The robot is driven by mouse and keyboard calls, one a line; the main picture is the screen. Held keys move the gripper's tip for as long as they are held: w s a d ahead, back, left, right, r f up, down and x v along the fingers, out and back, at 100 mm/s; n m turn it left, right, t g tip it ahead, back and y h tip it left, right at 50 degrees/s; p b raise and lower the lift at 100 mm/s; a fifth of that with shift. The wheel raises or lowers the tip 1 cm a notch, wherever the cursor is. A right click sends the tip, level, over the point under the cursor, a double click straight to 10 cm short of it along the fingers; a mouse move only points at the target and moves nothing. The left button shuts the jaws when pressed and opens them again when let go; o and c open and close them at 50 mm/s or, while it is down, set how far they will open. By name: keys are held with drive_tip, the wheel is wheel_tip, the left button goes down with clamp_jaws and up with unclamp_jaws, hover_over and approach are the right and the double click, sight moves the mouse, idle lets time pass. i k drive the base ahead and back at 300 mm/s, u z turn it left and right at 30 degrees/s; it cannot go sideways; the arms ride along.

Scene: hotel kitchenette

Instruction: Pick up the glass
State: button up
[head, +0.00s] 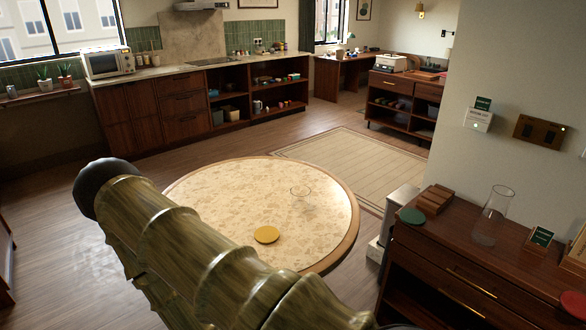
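A clear, see-through glass (301,198) stands on the round table (215,182), right of the table's middle. It is faint; mainly its rim and shadow show. A second clear glass vessel (493,218), taller and narrowing toward the top, stands on the dark wooden cabinet at the right. My arm reaches across the lower left and covers the table's near left part. My gripper does not show, so its place relative to the glass cannot be told.
A yellow disc (266,234) lies on the table, in front of the glass. The wooden cabinet (450,262) at the right also bears a green disc (411,216) and a wooden block holder (435,199). Open floor (180,148) lies between table and kitchen counter.

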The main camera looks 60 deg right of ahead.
sight(300, 199)
drive_tip(key=z, duration=0.5)
drive_tip(key=i, duration=0.75)
drive_tip(key=z, duration=0.7)
